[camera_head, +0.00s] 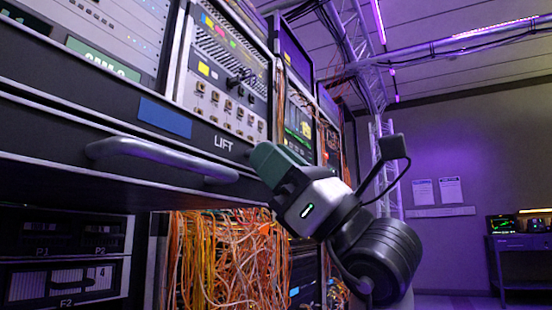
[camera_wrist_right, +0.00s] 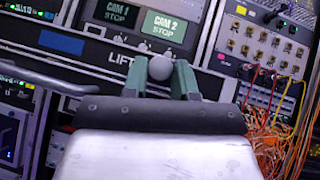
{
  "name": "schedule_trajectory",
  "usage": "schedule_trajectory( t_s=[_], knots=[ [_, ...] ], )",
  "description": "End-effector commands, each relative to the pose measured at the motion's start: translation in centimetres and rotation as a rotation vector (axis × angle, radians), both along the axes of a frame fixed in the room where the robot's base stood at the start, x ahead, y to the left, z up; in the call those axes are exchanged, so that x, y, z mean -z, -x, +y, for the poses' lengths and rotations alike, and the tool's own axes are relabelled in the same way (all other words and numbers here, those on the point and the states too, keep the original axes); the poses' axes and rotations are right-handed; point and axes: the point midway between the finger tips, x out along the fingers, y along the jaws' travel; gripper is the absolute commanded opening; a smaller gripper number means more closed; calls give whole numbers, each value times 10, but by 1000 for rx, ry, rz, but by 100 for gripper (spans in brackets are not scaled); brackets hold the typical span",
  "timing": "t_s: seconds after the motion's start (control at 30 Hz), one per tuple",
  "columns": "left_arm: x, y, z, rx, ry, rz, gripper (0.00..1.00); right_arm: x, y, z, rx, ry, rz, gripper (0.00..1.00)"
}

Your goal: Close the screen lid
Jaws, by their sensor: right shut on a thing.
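A dark panel marked LIFT (camera_head: 190,137) runs across the rack front, below screens with green text (camera_head: 103,60). In the right wrist view the same LIFT panel (camera_wrist_right: 92,50) lies under two screens reading CAM 1 STOP and CAM 2 STOP (camera_wrist_right: 165,24). Which part is the screen lid's edge is not clear. My right gripper (camera_head: 262,160) is against the panel's right end. In the wrist view its green fingers (camera_wrist_right: 160,78) sit on either side of a round grey knob (camera_wrist_right: 160,67) and are shut on it. My left gripper is not in view.
A grey bar handle (camera_head: 160,155) sticks out from the panel, left of my right gripper. Tangled orange cables (camera_head: 225,260) hang below. A metal truss (camera_head: 390,165) stands behind, and a table with small screens (camera_head: 520,225) is at far right.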

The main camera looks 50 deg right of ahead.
Motion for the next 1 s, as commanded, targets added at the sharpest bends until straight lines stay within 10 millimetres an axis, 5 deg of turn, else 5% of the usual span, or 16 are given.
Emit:
schedule_trajectory(
  t_s=[0.2, 0.57, 1.0],
  knots=[
    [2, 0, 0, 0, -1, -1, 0, 5, -3, 4, -8, 9, 13, 53],
    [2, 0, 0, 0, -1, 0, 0, 7, 2, 0, -5, 4, 8, 53],
    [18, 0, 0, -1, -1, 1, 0, 57, 46, -17, -6, 5, 9, 53]
  ],
)
